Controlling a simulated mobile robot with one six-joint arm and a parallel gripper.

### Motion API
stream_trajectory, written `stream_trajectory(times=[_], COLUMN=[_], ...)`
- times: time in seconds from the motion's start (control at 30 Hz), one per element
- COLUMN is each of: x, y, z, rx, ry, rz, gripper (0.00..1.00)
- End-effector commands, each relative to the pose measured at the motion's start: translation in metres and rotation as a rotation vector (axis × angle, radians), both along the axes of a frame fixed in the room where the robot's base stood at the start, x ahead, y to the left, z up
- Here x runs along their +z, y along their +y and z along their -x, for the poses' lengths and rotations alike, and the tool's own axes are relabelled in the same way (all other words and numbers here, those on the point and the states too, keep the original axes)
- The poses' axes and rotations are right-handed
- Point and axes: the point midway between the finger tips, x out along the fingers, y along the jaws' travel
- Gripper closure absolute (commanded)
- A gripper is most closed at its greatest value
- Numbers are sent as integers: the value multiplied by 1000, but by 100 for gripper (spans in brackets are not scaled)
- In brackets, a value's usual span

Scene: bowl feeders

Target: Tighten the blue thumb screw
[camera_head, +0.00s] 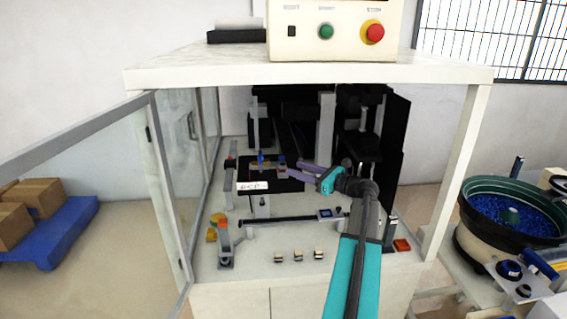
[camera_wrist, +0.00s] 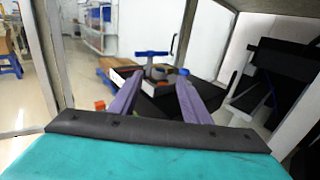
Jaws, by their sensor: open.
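The blue thumb screw (camera_wrist: 152,54), which looks T-shaped, stands upright on a grey round base in the wrist view, just beyond my fingertips. It shows in the head view as a small blue shape (camera_head: 261,157) on the black fixture block. My gripper (camera_wrist: 160,77), with two purple fingers, is open and empty, pointing towards the screw. In the head view my gripper (camera_head: 288,170) is to the right of the screw, apart from it. A second, small blue round part (camera_wrist: 183,71) sits beside the right fingertip in the wrist view.
The white machine enclosure (camera_head: 310,73) has posts on both sides and an open glass door (camera_head: 176,160) at left. Dark uprights (camera_head: 370,150) stand behind my gripper. Several small blocks (camera_head: 298,255) lie at the front of the deck. A bowl feeder (camera_head: 470,230) stands at right.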

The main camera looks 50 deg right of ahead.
Motion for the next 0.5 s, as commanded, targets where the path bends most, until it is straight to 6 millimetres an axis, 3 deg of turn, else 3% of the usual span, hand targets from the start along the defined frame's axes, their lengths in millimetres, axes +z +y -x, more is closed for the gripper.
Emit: stream_trajectory(times=[0.3, 0.5], x=[2, 2], y=[8, 11], z=[-46, -66], rx=[2, 0], ry=[0, -1], rz=[-1, 0], gripper=[57, 57])
